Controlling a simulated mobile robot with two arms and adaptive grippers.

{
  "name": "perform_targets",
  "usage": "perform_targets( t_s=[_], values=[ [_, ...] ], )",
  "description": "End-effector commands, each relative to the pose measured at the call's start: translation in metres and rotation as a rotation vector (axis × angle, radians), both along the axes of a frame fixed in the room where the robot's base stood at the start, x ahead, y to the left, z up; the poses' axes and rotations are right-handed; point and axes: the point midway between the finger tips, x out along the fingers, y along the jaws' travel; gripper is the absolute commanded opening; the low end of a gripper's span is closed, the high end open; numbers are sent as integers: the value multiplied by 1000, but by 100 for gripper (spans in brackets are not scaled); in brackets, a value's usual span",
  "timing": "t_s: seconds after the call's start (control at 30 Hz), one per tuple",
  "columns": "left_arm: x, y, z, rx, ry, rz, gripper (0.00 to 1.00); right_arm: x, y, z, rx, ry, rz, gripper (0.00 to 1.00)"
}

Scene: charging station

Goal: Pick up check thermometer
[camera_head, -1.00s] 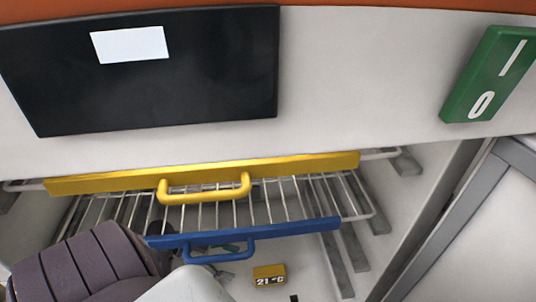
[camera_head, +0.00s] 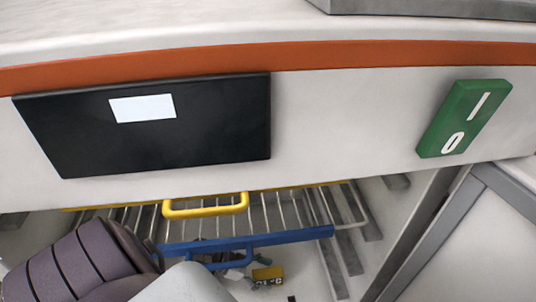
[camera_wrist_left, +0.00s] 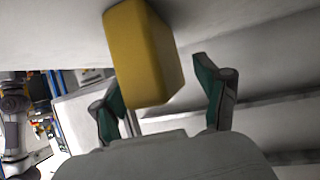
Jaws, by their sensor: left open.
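The thermometer is a small yellow block (camera_head: 268,274) with a white "°C" reading, low inside the station below the blue-handled rack. My left arm comes in from the lower left, and its gripper (camera_head: 242,266) is partly hidden behind the blue handle, just left of the thermometer. In the left wrist view the yellow thermometer (camera_wrist_left: 143,55) looms large ahead of the fingers. The left gripper's two green-lined fingers (camera_wrist_left: 160,84) are spread apart, with the block closer to the left-hand finger. Contact cannot be told. My right gripper is not in view.
A wire rack with a yellow handle (camera_head: 205,210) and one with a blue handle (camera_head: 250,243) hang above the thermometer. The black panel (camera_head: 150,125) and green I/O switch (camera_head: 465,118) are on the front above. A grey-framed wall (camera_head: 470,240) stands at the right.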

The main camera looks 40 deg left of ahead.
Motion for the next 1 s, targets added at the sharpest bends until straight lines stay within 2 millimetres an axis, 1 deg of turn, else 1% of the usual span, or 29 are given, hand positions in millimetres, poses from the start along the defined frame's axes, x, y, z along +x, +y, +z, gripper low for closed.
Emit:
perform_targets(
  t_s=[0.07, 0.1, 0.17, 0.2, 0.53, 0.83, 1.0],
  values=[
    [0, 0, 0, 0, 0, 0, 74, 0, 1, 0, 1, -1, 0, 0],
    [0, 0, 0, 0, 0, 0, 72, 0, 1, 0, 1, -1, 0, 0],
    [0, 0, 0, 0, 0, 0, 62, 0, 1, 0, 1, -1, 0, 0],
    [-1, 0, 0, 0, 0, 0, 56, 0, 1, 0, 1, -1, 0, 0],
    [-1, 0, 0, 0, 1, -1, 1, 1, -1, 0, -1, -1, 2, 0],
    [-1, 1, 1, 1, 1, 0, 0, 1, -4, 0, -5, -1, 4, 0],
    [-1, 0, 11, 1, 0, -1, 0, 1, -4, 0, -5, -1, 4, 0]
  ],
)
